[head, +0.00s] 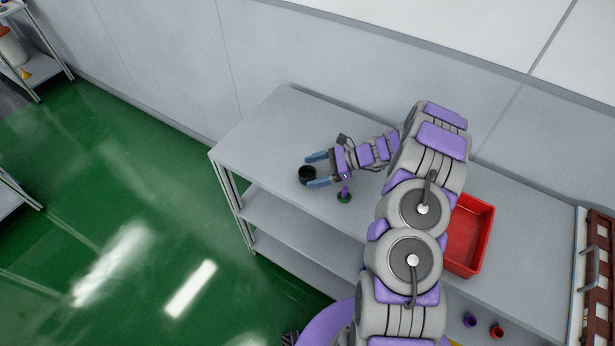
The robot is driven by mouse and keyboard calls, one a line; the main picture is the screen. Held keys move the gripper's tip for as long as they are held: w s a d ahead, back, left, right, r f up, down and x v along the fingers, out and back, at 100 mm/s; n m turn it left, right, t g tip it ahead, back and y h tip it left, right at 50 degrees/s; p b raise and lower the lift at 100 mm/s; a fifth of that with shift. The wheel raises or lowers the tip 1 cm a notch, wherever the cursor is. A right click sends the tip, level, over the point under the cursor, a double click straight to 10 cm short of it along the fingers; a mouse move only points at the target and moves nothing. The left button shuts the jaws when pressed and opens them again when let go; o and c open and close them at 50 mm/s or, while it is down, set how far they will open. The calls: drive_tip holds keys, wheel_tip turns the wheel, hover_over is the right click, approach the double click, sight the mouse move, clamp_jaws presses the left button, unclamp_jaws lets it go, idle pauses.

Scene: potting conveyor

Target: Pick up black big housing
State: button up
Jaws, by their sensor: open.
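The black big housing (307,174) looks like a small dark cup standing on the grey table (284,106), towards its left end. My gripper (317,170) is open, with its two blue fingers pointing left towards the housing. One finger reaches to the housing's upper side and the other to its lower side, so the housing sits at or between the fingertips. I cannot tell whether the fingers touch it. My arm comes in from the right across the table.
A small green and purple part (344,195) stands just below my gripper. A red bin (470,237) lies right of my arm. The table's left end is clear.

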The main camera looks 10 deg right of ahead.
sight(304, 174)
drive_tip(key=x, duration=0.3)
drive_tip(key=shift+a+f+b, duration=0.15)
drive_tip(key=shift+a+b, duration=0.15)
drive_tip(key=shift+a, duration=0.05)
drive_tip(key=shift+c, duration=0.4)
drive_tip(key=c, duration=1)
